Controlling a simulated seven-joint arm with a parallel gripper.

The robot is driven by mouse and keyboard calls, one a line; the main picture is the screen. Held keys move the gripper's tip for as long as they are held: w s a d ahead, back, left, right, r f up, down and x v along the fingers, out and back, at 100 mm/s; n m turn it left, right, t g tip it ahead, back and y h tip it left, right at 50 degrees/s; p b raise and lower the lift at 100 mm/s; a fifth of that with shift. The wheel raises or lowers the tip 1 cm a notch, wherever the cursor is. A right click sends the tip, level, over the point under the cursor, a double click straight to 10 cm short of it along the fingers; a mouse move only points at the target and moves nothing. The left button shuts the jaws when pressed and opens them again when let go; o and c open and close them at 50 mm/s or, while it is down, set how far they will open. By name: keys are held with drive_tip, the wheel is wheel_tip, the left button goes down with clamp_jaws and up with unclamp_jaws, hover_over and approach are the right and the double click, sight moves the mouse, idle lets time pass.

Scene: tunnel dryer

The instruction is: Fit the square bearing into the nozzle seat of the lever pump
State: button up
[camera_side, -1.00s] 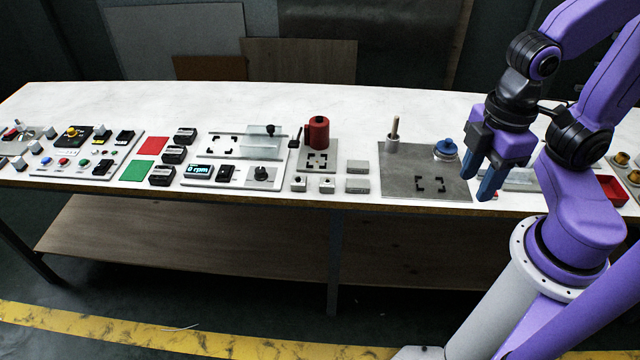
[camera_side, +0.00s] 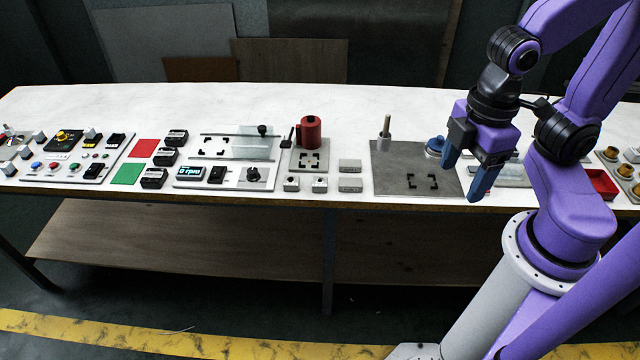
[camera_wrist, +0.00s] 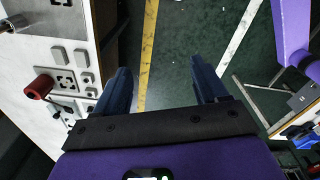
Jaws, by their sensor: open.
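My gripper (camera_side: 463,182) is open and empty, with its blue fingers in the air by the front edge of the bench, right of the large grey plate. In the wrist view its fingers (camera_wrist: 160,68) stand apart over the floor. A red cylinder with a black lever beside it, seemingly the lever pump (camera_side: 309,131), stands on a small grey plate with black corner marks. It also shows in the wrist view (camera_wrist: 40,86). Small grey square blocks (camera_side: 350,185) lie beside and in front of that plate; I cannot tell which is the square bearing. The nozzle seat is not clearly visible.
A large grey plate (camera_side: 395,182) carries an upright peg (camera_side: 385,131) and a blue knobbed part (camera_side: 435,146). Left are a panel with a 0 rpm display (camera_side: 190,172) and a button panel (camera_side: 65,171). A red tray (camera_side: 601,184) is at right. The bench's rear strip is clear.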

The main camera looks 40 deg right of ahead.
drive_tip(key=w+a+n, duration=0.3)
drive_tip(key=w+a, duration=0.1)
drive_tip(key=w, duration=0.4)
drive_tip(key=n+h, duration=0.1)
drive_tip(key=n, duration=1)
hover_over(320, 181)
drive_tip(key=shift+t, duration=0.4)
wheel_tip(320, 181, down, 20)
drive_tip(key=shift+a+r, duration=0.15)
drive_tip(key=shift+f, duration=2.85)
drive_tip(key=c, duration=1.3)
